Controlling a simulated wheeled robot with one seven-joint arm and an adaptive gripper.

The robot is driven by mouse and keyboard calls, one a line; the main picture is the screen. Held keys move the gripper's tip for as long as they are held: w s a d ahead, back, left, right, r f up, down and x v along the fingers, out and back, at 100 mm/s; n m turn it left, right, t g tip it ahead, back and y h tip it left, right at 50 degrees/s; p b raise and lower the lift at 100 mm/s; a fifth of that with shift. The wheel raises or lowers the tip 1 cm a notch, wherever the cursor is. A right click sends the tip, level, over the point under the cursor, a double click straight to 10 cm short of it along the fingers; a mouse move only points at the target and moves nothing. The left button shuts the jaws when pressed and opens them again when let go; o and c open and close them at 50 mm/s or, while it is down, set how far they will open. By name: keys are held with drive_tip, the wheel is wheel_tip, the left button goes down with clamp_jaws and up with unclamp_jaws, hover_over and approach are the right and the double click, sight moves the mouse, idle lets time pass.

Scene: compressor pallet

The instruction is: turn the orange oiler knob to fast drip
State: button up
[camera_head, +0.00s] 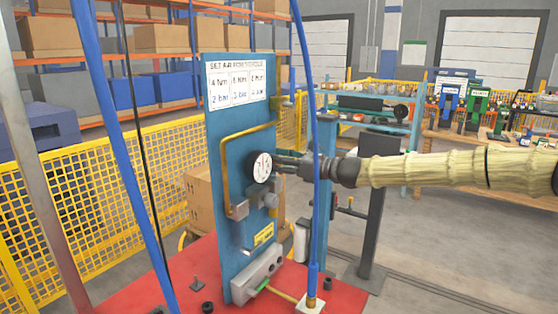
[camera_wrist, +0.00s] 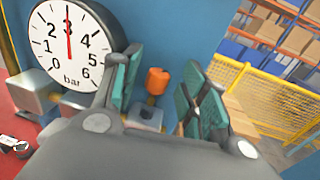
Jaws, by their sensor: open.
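The orange oiler knob (camera_wrist: 157,80) shows in the wrist view, small and rounded, on a brass stem above a grey block (camera_wrist: 146,116). My gripper (camera_wrist: 162,73) is open, with one teal-padded finger on each side of the knob and visible gaps to it. In the head view my gripper (camera_head: 284,162) reaches in from the right at the blue panel (camera_head: 225,125), beside the pressure gauge (camera_head: 260,168). I cannot make out the orange knob in the head view. In the wrist view the gauge (camera_wrist: 68,42) has its needle at about 3 bar.
A brass pipe (camera_head: 226,160) runs along the panel. Blue hoses (camera_head: 315,130) hang in front, near my gripper. Yellow mesh fencing (camera_head: 80,190) stands behind. Floor to the right is open.

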clamp_jaws()
drive_tip(key=shift+w+r+n+g+y+p, duration=0.1)
drive_tip(key=shift+r+n+g+y+p, duration=0.4)
drive_tip(key=shift+p, duration=0.55)
drive_tip(key=g+p, duration=0.1)
drive_tip(key=n+g+p, duration=0.1)
drive_tip(key=shift+w+d+f+g, duration=0.1)
drive_tip(key=shift+w+f+g, duration=0.1)
drive_tip(key=shift+f+g, duration=0.1)
drive_tip(key=n+g, duration=0.2)
drive_tip(key=n+g+y+p, duration=0.1)
drive_tip(key=g, duration=0.1)
drive_tip(key=shift+w+f, duration=0.2)
drive_tip(key=shift+w, duration=0.05)
drive_tip(key=shift+w+n+g, duration=0.15)
drive_tip(key=shift+n+g, duration=1.15)
drive_tip(key=shift+g, duration=0.6)
drive_tip(key=shift+r+g, duration=0.1)
drive_tip(key=shift+g, duration=0.2)
